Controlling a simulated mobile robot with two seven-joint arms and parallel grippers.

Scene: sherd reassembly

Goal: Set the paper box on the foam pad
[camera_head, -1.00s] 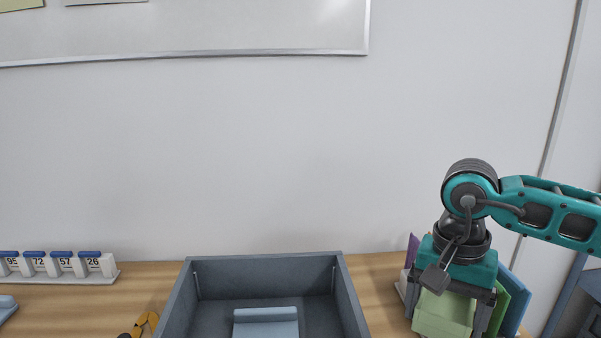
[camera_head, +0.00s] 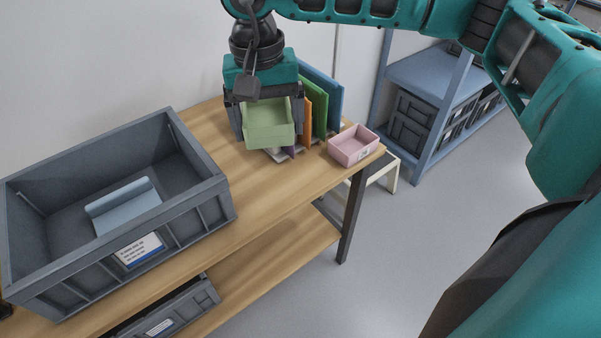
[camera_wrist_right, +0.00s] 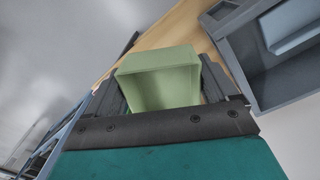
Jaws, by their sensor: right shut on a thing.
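The paper box, a light green open box (camera_head: 268,125), is held between the fingers of my right gripper (camera_head: 268,112). It is above the back right part of the table, in front of upright folders. In the right wrist view the green box (camera_wrist_right: 162,80) sits between the two dark fingers. The foam pad, a pale blue-grey pad with a raised roll along one edge (camera_head: 128,205), lies inside the grey crate (camera_head: 200,190), left of my right gripper. My left gripper is out of view.
A pink box (camera_head: 352,147) stands near the table's right end. Colored folders (camera_head: 322,98) stand upright behind the held box. The crate's high walls surround the pad. Bare wooden table (camera_head: 262,190) lies between crate and pink box.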

